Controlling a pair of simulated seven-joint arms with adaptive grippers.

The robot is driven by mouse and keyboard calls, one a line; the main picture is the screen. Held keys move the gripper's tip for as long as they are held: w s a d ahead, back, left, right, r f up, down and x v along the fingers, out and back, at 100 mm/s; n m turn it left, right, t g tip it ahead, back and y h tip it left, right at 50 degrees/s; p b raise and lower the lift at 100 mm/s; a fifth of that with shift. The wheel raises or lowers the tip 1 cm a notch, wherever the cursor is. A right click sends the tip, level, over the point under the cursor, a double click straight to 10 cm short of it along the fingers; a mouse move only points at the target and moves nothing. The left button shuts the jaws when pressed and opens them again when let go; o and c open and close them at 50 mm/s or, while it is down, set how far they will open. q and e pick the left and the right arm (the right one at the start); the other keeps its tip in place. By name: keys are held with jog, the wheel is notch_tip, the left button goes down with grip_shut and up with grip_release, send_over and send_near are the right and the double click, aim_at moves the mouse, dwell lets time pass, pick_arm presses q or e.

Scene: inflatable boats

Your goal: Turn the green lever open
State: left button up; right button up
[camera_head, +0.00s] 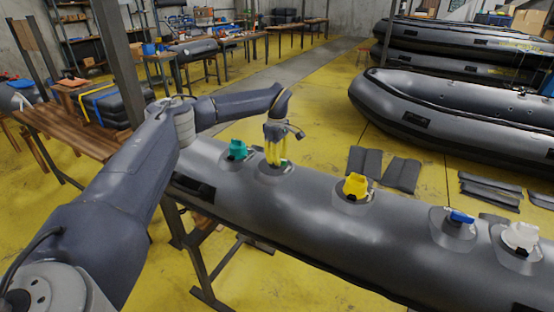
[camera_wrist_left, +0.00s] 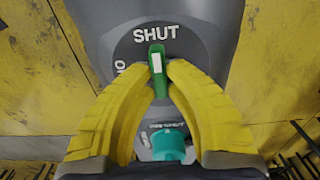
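The green lever (camera_wrist_left: 157,72) is on a round grey valve plate on the boat tube, seen in the left wrist view. It points toward the printed word SHUT; part of another word, cut off by a finger, shows to its left. My left gripper (camera_wrist_left: 160,75) has its yellow fingers on both sides of the lever, with the tips close against it. In the head view my left gripper (camera_head: 276,160) points down onto the tube and its fingers hide the lever. My right gripper is not in view.
A teal valve cap (camera_head: 238,150) sits just left of the gripper on the same tube (camera_head: 300,222). Yellow (camera_head: 355,185), blue (camera_head: 460,216) and white (camera_head: 520,236) valve parts stand farther right. Other grey boats (camera_head: 450,112) lie behind.

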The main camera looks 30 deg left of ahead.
pick_arm(q)
grip_shut()
jog(key=n, duration=0.4)
jog(key=shift+w+n, duration=0.15)
jog(key=shift+n, duration=0.15)
jog(key=n, duration=0.4)
jog(key=shift+w+a+n, duration=0.1)
jog(key=shift+w+n, duration=0.05)
jog(key=shift+n, duration=0.15)
jog(key=n, duration=0.4)
jog(key=shift+a, duration=0.15)
jog(key=shift+a+n, duration=0.15)
jog(key=shift+n, duration=2.15)
jog(key=o, duration=0.8)
grip_release()
jog(key=shift+w, duration=0.1)
jog(key=shift+c, duration=0.2)
